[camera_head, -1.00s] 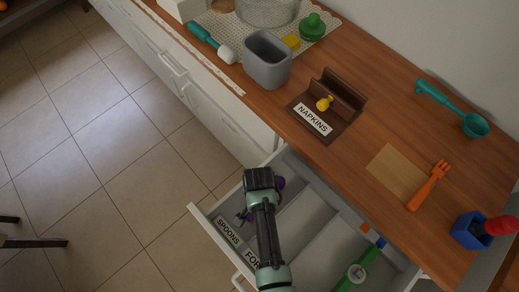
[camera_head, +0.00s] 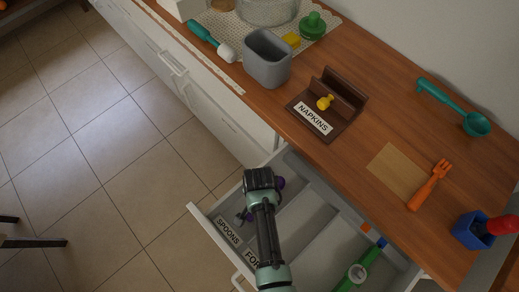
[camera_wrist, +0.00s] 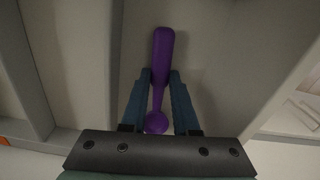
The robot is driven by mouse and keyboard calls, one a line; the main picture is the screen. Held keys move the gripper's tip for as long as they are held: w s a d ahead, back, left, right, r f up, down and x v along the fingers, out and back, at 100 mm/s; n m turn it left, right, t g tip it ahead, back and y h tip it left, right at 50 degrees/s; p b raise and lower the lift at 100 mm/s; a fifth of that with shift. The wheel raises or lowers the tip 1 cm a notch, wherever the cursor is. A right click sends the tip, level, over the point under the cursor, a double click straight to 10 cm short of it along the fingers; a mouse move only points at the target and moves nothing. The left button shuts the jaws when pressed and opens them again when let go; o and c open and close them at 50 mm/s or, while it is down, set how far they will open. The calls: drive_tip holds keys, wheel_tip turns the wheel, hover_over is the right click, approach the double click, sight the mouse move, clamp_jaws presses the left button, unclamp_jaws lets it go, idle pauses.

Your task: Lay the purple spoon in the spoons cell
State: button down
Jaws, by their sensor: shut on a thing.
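The purple spoon (camera_wrist: 163,55) is between the fingers of my gripper (camera_wrist: 160,76), which is shut on it. In the head view, purple ends of the spoon (camera_head: 281,183) show on both sides of my wrist, and the arm hides the rest. The gripper and spoon are over or inside the leftmost cell of the open drawer (camera_head: 199,213), behind the SPOONS label (camera_head: 228,231). In the wrist view, the spoon lies lengthwise between two grey dividers, above a pale floor. I cannot tell whether it touches the floor.
A FORKS label, partly hidden, marks the neighbouring cell. A green utensil (camera_head: 357,272) lies in a cell further right. On the counter are a napkin holder (camera_head: 335,103), a grey bin (camera_head: 268,60), an orange fork (camera_head: 430,185) and a teal ladle (camera_head: 452,107).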

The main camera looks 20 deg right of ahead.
drive_tip(key=shift+f, duration=0.2)
drive_tip(key=shift+c, duration=0.2)
unclamp_jaws()
idle(0.4)
drive_tip(key=shift+r, duration=0.15)
wheel_tip(320, 180, up, 14)
drive_tip(key=p, duration=1.5)
drive_tip(key=s+d+p, duration=0.2)
drive_tip(key=s, duration=0.5)
drive_tip(key=s+d+p, duration=0.3)
drive_tip(key=s, duration=0.5)
drive_tip(key=shift+d, duration=0.25)
